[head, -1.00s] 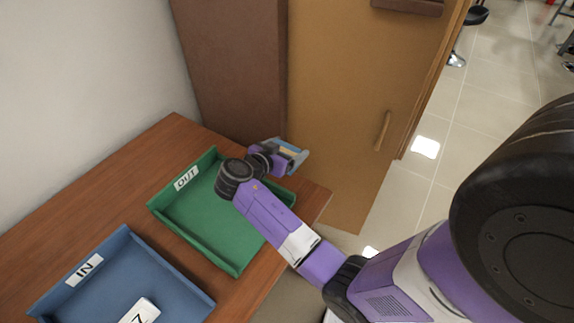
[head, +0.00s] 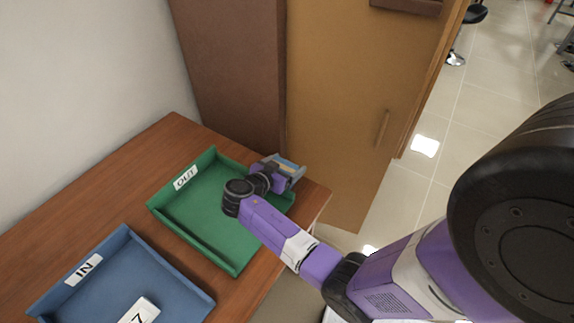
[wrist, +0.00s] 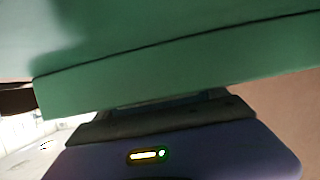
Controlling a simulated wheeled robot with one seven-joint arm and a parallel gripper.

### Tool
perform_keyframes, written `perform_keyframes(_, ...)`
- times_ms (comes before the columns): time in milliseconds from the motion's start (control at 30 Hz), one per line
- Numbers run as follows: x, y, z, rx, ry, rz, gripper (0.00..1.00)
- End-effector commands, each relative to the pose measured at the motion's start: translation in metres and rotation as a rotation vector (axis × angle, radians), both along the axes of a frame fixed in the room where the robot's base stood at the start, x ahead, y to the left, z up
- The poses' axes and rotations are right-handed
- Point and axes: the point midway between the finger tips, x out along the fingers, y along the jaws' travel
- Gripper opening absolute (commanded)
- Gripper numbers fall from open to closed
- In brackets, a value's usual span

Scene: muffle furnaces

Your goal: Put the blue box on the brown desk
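The brown desk (head: 112,188) runs along the wall on the left, and its brown top also shows in the wrist view (wrist: 290,120). My gripper (head: 290,172) is over the desk's far right corner, beside the right end of the green tray. A small blue piece with some yellow, which I take as the blue box (head: 286,164), shows between its fingers. The fingers look shut on it, and they hide most of it. In the wrist view the gripper body fills the bottom, and the box is hardly visible.
The green OUT tray (head: 207,157) is close to my gripper, and its wall fills the upper wrist view (wrist: 170,75). A blue IN tray (head: 110,247) holds a white numbered block (head: 140,311). A tall brown cabinet (head: 340,120) stands behind the desk.

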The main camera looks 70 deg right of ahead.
Motion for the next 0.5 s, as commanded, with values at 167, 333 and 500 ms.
perform_keyframes(167,0.0,0.0,0.0,0.0,0.001,0.0,1.0)
perform_keyframes(333,0.0,0.0,0.0,0.0,0.001,0.0,1.0)
perform_keyframes(500,0.003,0.01,0.004,0.0,0.0,0.003,1.0)
